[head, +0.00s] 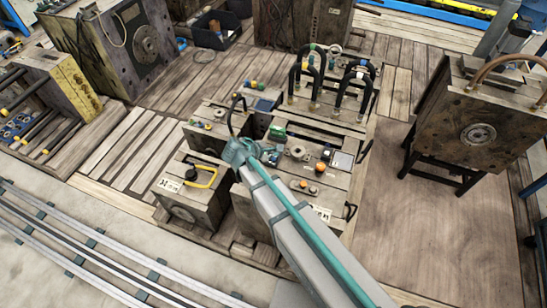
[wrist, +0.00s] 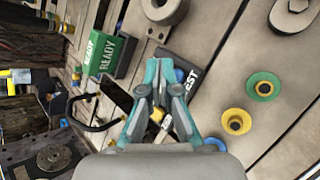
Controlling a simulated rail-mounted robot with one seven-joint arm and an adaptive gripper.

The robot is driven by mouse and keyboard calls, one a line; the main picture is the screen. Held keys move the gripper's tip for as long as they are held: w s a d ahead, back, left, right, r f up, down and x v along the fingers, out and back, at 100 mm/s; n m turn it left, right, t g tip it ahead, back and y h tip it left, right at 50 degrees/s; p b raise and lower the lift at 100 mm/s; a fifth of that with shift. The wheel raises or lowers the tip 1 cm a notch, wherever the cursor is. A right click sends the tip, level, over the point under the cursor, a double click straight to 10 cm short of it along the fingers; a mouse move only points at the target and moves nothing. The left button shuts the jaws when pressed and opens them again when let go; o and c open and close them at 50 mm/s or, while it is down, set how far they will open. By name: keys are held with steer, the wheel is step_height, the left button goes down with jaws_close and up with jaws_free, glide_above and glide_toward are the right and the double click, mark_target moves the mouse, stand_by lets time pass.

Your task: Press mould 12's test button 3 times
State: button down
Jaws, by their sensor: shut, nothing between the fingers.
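In the wrist view, a dark plate lettered "EST" (wrist: 191,76) lies on the wooden mould top just beyond my gripper (wrist: 163,88). A blue round button (wrist: 180,75) shows on it, partly behind the fingers. My gripper's teal fingers are shut and empty, pointing at the plate; I cannot tell whether they touch it. In the head view, my gripper (head: 238,150) is over the group of moulds in the middle. No number 12 is legible on any mould. A green box marked READY (wrist: 112,53) stands left of the plate; it also shows in the head view (head: 278,133).
A metal ring (wrist: 165,10) and yellow-green round fittings (wrist: 262,87) are close by on the mould top. A mould on a stand (head: 478,134) is at right. Bare wooden floor lies before it.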

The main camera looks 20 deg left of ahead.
mark_target(273, 159)
steer(key=shift+r+p, duration=1.6)
steer(key=shift+r, duration=0.95)
